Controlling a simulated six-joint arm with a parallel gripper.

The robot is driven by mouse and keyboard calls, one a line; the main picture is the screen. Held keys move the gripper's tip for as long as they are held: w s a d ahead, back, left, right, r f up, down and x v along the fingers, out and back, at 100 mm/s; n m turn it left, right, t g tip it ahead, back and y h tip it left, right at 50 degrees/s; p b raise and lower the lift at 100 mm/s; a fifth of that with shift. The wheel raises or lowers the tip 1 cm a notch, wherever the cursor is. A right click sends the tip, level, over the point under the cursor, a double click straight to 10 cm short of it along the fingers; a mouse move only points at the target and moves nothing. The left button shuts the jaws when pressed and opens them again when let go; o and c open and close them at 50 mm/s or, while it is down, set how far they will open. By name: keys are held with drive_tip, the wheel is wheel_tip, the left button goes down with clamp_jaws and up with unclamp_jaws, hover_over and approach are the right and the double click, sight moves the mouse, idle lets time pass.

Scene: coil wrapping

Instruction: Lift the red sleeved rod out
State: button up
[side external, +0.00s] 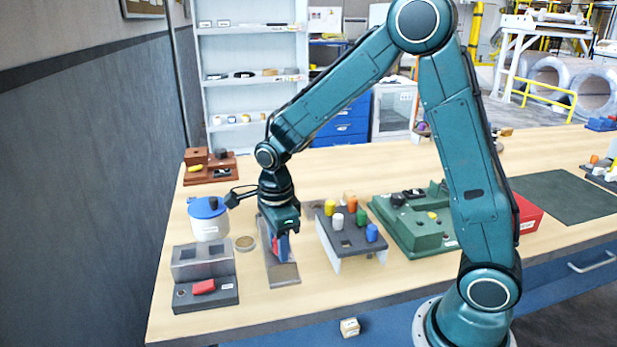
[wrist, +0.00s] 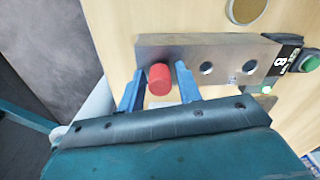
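The red sleeved rod (wrist: 159,79) shows in the wrist view at the left end of a grey metal block (wrist: 222,46) with two open round holes beside it. My gripper (wrist: 160,68) has its two blue fingers on either side of the rod, with a narrow gap showing at each side, so it looks open around it. In the side view my gripper (side external: 282,247) points down over the grey metal block (side external: 284,275), and the fingers mostly hide the rod. How deep the rod sits cannot be told.
A grey fixture with a red piece (side external: 203,287) stands left of my gripper, with a blue-lidded white pot (side external: 209,225) behind it. A rack of coloured pegs (side external: 351,240) stands close on the right, then a green fixture (side external: 415,220). Bare table lies in front.

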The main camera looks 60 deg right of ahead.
clamp_jaws()
wheel_tip(320, 180, up, 20)
idle(0.8)
idle(0.5)
